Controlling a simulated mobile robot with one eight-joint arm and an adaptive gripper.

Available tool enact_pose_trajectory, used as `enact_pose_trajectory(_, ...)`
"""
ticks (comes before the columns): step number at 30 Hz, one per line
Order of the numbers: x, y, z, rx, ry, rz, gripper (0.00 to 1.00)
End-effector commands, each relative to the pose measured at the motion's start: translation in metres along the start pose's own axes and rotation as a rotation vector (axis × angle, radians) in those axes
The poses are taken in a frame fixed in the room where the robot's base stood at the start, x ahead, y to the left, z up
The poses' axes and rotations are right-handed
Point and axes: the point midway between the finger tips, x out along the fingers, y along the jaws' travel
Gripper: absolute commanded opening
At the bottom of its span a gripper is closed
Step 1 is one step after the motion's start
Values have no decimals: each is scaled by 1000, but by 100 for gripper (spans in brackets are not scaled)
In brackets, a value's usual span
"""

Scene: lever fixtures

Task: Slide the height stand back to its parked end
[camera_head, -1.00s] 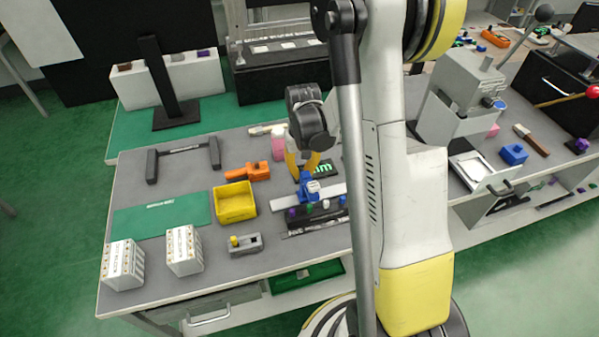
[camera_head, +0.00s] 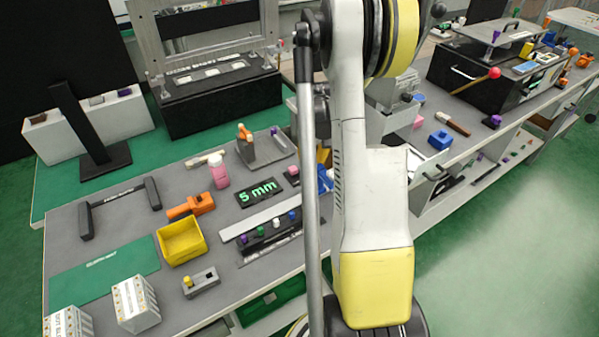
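My gripper (camera_head: 323,160) is mostly hidden behind my own arm; only a bit of its yellow shows. A blue piece (camera_head: 325,178) shows just below it, partly covered by the arm. It may be the height stand, but I cannot tell, nor whether the fingers hold or touch it. A long light rail (camera_head: 262,216) lies on the grey bench to the left of the blue piece. A black plate reading "5 mm" (camera_head: 258,193) in green lies behind the rail.
In front of the rail is a black strip with coloured knobs (camera_head: 270,234). A yellow bin (camera_head: 182,242), orange tool (camera_head: 190,207), pink bottle (camera_head: 218,172) and grey fixture (camera_head: 265,150) stand nearby. A black U-handle (camera_head: 119,205) and black post stand (camera_head: 80,130) are farther left.

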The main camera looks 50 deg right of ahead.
Motion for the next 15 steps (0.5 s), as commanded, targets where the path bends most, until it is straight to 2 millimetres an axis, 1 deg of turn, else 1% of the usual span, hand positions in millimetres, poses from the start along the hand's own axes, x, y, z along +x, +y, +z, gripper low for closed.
enact_pose_trajectory(5, 0, 8, 0, 0, -1, 0, 0)
enact_pose_trajectory(14, 0, 10, 0, 2, 0, 4, 0)
enact_pose_trajectory(15, 0, 10, 0, 2, 0, 4, 20)
